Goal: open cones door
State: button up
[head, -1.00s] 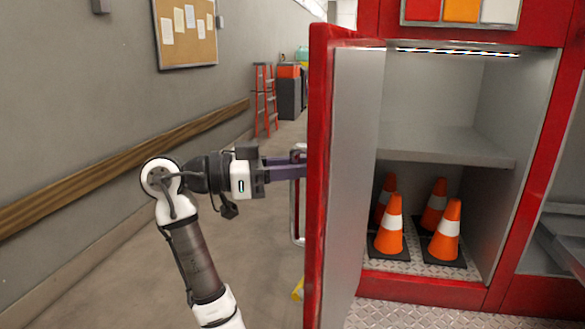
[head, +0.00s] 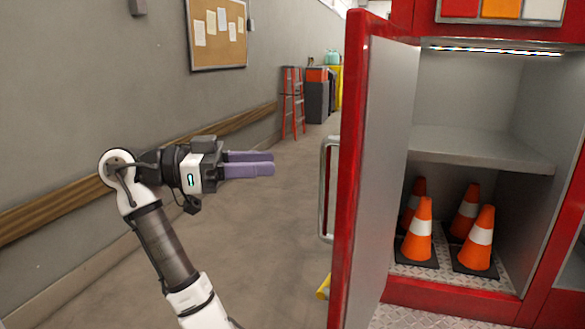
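The cones door (head: 378,170), red-edged with a grey inner face, stands wide open, swung out toward me. Its metal handle (head: 326,190) is on the outer side, facing left. Behind the door the compartment (head: 480,148) is exposed, with several orange and white cones (head: 418,232) on its floor. My gripper (head: 272,163) is left of the door, pointing right toward the handle, with a clear space between them. Its two purple fingers look parted, one partly behind the other, with nothing between them.
A grey wall with a wooden rail (head: 45,211) and cork board (head: 217,34) runs along the left. A red ladder (head: 292,103) and bins (head: 317,99) stand farther back.

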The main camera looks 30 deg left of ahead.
jog(key=v, duration=0.2)
jog(key=shift+s+a, duration=0.2)
jog(key=shift+a, duration=0.05)
dwell(0.4)
